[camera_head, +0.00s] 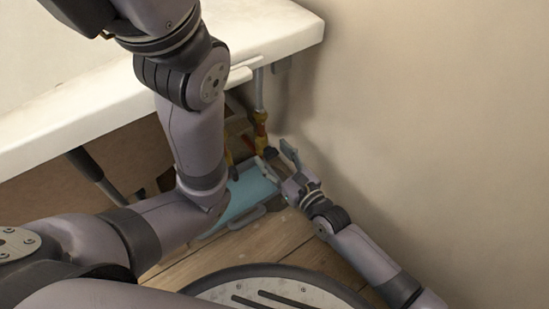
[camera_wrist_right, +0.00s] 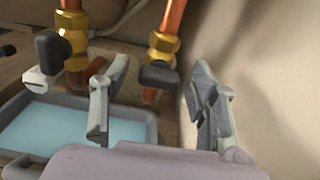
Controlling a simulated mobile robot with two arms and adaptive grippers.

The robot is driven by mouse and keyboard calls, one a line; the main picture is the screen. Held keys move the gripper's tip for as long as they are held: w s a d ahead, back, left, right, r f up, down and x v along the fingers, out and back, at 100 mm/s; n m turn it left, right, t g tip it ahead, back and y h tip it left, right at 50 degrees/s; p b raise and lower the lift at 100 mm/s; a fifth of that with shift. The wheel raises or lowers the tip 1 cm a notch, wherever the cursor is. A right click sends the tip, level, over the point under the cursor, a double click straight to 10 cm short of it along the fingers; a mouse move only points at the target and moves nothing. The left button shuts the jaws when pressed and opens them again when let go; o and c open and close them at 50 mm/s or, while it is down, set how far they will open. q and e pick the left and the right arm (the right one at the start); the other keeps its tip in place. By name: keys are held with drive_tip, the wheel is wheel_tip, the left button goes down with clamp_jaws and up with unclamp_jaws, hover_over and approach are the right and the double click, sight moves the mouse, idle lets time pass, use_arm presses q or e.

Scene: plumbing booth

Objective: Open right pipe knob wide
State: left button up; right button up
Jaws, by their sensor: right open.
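The right pipe knob (camera_wrist_right: 158,76) is a dark handle on a brass valve (camera_wrist_right: 163,45) fitted to a copper pipe. My right gripper (camera_wrist_right: 160,70) is open, with one finger on each side of the knob's line of sight in the wrist view. The knob appears beyond the fingertips, and I cannot tell whether either finger touches it. In the head view my right gripper (camera_head: 279,152) is beside the lower end of the right pipe's brass fitting (camera_head: 261,130). My left gripper is outside both views.
A second dark knob (camera_wrist_right: 52,53) sits on the left pipe's brass valve (camera_wrist_right: 75,40). A tray (camera_wrist_right: 151,128) with blue contents lies below the pipes. The white sink counter (camera_head: 285,32) overhangs them. A beige wall (camera_head: 430,130) stands close on the right.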

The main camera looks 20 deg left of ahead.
drive_tip(key=c, duration=1.2)
drive_tip(key=shift+o, duration=0.2)
